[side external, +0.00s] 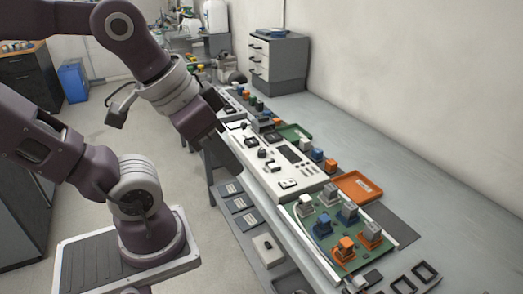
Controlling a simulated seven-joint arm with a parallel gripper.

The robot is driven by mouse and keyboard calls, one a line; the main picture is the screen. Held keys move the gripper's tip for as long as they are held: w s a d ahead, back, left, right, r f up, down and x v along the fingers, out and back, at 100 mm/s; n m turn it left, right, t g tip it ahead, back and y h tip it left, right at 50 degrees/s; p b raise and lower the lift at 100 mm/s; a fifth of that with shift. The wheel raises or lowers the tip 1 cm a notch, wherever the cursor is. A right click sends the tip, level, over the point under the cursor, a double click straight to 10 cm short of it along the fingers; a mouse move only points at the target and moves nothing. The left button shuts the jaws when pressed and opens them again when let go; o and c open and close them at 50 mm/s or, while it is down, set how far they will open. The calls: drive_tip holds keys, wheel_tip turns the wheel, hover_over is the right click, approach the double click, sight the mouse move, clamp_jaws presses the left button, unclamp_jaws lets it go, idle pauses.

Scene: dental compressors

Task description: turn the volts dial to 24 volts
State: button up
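A white control panel (318,178) lies on the long grey bench, with several dark knobs and switches and a dark rectangular display or slot. One black knob (262,153) stands near the panel's left middle. I cannot tell which knob is the volts dial, and its labels and setting are too small to read. My gripper (230,161) hangs at the panel's left edge, pointing down and to the right. It appears left of the black knob and apart from it in the picture. Its dark fingers merge together, so their opening does not show. It hides part of the panel's left edge.
A green board (327,229) with grey, blue and orange blocks sits at the bench's near end. A drawer cabinet (278,63) stands behind.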

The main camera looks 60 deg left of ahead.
drive_tip(key=o, duration=0.7)
drive_tip(key=w+a+n, duration=0.1)
drive_tip(key=w+n, duration=0.1)
drive_tip(key=w+a+r+n+g, duration=0.1)
drive_tip(key=w+n, duration=0.1)
drive_tip(key=w, duration=0.1)
drive_tip(key=w+a+n, duration=0.1)
drive_tip(key=w, duration=0.1)
drive_tip(key=shift+w+a+r+n, duration=0.2)
drive_tip(key=shift+w+r+n, duration=0.1)
drive_tip(key=shift+r+n, duration=0.1)
drive_tip(key=shift+c, duration=0.2)
drive_tip(key=n+g, duration=0.5)
drive_tip(key=n, duration=1.6)
hover_over(262, 151)
wheel_tip(262, 151, down, 18)
drive_tip(key=shift+a+f, duration=0.1)
drive_tip(key=shift+a, duration=0.05)
wheel_tip(262, 151, down, 6)
drive_tip(key=shift+r, duration=0.15)
drive_tip(key=shift+f, duration=0.55)
clamp_jaws()
